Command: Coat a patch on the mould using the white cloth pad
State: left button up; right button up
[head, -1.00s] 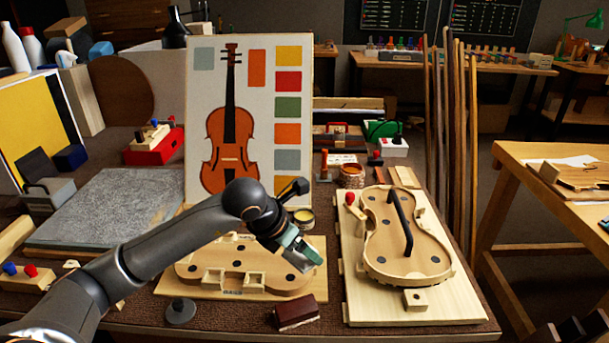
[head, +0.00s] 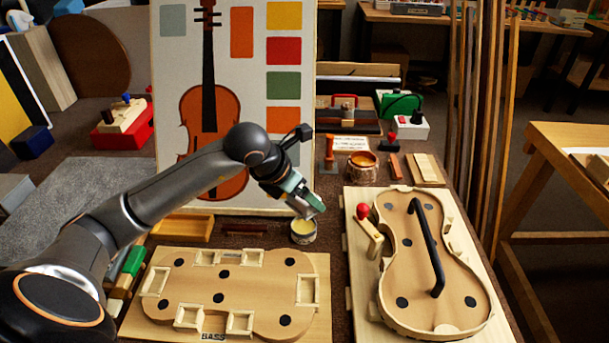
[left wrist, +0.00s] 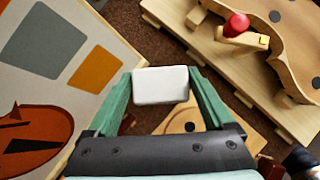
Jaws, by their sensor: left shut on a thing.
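My left gripper (head: 305,200) has green fingers and is raised above the bench, near a small tin (head: 303,232) with pale yellow contents. In the left wrist view its fingers are shut on the white cloth pad (left wrist: 161,86), which spans the gap between them. In the head view the pad is hardly visible behind the fingers. A flat wooden mould (head: 245,292) with dark holes and several small blocks lies on a board marked BASS, in front of the tin and apart from the gripper. A second violin-shaped form (head: 405,260) with a dark bar lies at right. My right gripper is not seen.
A violin poster panel (head: 240,120) stands close behind the gripper. An open jar (head: 362,167) with orange contents and a stamp (head: 329,155) stand at the back. A red-knobbed clamp (head: 368,230) sits on the right board. A narrow bench strip separates the boards.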

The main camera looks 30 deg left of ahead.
pick_arm(q)
jog(key=shift+w+a, duration=0.2)
jog(key=shift+w, duration=0.15)
jog(key=shift+s+f+b, duration=0.1)
jog(key=shift+f+b, duration=0.4)
jog(key=shift+f, duration=0.2)
jog(key=shift+f+b, duration=1.4)
jog(key=shift+f, duration=0.85)
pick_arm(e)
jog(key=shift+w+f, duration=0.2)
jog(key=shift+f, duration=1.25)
pick_arm(q)
jog(key=shift+f+b, duration=0.55)
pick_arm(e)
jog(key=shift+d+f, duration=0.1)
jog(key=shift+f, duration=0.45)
pick_arm(q)
jog(key=shift+r, duration=0.1)
jog(key=shift+r+p, duration=2.35)
jog(key=shift+r, duration=1.2)
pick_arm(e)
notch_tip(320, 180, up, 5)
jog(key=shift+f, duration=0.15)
